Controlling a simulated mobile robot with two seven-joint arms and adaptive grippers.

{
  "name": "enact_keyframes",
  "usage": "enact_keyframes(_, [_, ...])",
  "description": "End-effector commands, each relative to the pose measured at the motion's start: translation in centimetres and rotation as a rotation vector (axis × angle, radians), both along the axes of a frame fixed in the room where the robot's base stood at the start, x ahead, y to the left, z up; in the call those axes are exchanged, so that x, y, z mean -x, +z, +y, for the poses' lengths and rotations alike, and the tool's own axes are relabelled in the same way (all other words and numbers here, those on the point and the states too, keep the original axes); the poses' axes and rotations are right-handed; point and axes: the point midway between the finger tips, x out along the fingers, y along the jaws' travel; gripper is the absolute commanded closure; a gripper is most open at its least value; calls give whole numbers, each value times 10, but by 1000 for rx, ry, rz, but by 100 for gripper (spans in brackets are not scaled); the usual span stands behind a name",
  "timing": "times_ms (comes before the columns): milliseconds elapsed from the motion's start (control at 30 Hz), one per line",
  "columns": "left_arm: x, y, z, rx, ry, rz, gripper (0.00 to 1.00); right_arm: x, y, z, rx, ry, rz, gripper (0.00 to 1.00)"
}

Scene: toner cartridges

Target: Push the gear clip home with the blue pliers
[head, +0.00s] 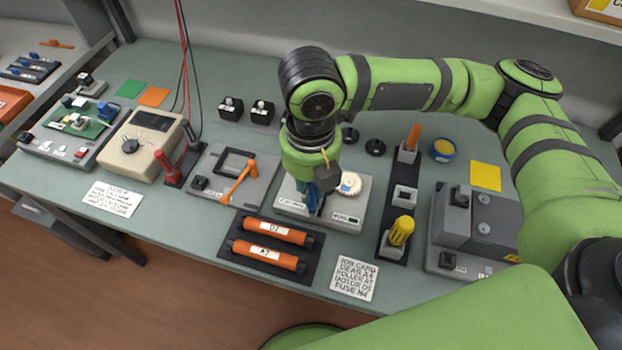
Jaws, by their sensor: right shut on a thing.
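My right gripper (318,190) points down over a light grey fixture (293,211) near the middle of the bench. It is shut on the blue pliers (313,203), of which only a small blue part shows below it. A cream gear (350,183) sits on the fixture, just right of the gripper. My wrist and the gripper hide the top of the pliers and the fixture's back left. I cannot make out the gear clip or whether the pliers touch it. My left gripper is not in view.
A black tray (238,253) with two orange rollers lies in front of the fixture. A dark tool rack (390,245) with a yellow-handled tool stands to the right. A grey frame with an orange lever (240,180) stands to the left. A printed card (354,278) lies in front.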

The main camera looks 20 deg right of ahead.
Motion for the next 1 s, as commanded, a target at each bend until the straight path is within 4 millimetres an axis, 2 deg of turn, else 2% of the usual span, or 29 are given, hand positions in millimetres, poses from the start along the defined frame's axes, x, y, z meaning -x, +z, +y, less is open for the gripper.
enact_keyframes(1000, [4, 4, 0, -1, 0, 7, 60, -9, 0, -6, 1, -3, -3, 100])
